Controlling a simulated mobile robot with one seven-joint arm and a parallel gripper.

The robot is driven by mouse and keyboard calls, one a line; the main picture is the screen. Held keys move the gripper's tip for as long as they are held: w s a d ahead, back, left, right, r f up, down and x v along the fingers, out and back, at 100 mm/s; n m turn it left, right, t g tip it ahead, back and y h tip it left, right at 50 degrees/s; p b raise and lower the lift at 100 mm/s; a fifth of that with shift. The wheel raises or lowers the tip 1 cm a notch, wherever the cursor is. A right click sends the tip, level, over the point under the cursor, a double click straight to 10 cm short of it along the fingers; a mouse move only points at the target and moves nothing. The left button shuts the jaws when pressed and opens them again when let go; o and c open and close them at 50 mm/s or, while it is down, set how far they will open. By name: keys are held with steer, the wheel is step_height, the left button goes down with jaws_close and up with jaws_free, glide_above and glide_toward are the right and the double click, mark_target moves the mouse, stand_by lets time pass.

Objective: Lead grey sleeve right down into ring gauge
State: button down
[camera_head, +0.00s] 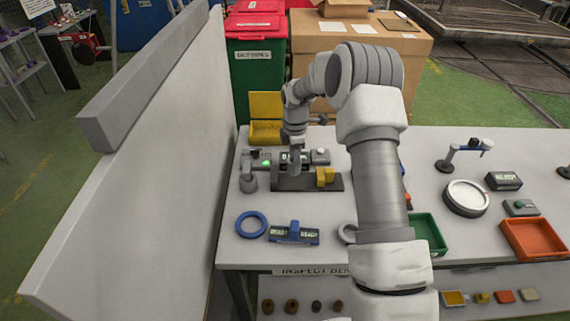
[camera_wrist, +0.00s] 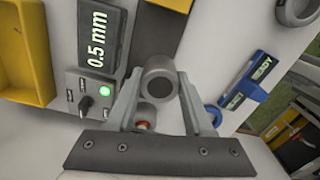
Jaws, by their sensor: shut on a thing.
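My gripper (camera_wrist: 160,105) is shut on the grey sleeve (camera_wrist: 151,73), a short round piece held between the fingertips. In the head view my gripper (camera_head: 295,168) is over the left part of a dark base plate (camera_head: 288,185); whether the sleeve touches the plate, I cannot tell. A grey ring (camera_head: 347,233) lies further right, partly hidden by my arm. Which ring is the ring gauge, I cannot tell.
A yellow block (camera_head: 325,177) sits on the plate's right part. A grey post (camera_head: 248,183) stands left of the plate. A display reading 0.5 mm (camera_wrist: 98,38) and a yellow bin (camera_head: 266,131) are behind. A blue-framed READY display (camera_head: 293,234) stands beside the blue ring. A tall panel (camera_head: 150,190) borders the left.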

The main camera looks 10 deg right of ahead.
steer(key=s+d+r+p, duration=0.3)
steer(key=d+r, duration=0.2)
steer(key=d, duration=0.2)
steer(key=s+d+f+b, duration=0.2)
steer(key=s+b, duration=0.2)
steer(key=s, duration=0.5)
steer(key=s+d+f+b, duration=0.2)
steer(key=s+b, duration=0.2)
steer(key=s, duration=0.5)
steer(key=shift+s+d+f, duration=0.25)
steer(key=shift+s+d, duration=0.05)
steer(key=shift+f+b, duration=1.3)
steer(key=shift+f, duration=0.6)
steer(key=shift+f+b, duration=0.6)
steer(key=shift+f, duration=0.75)
stand_by(0.9)
stand_by(0.5)
steer(key=shift+c, duration=1)
jaws_free()
steer(key=shift+r, duration=0.1)
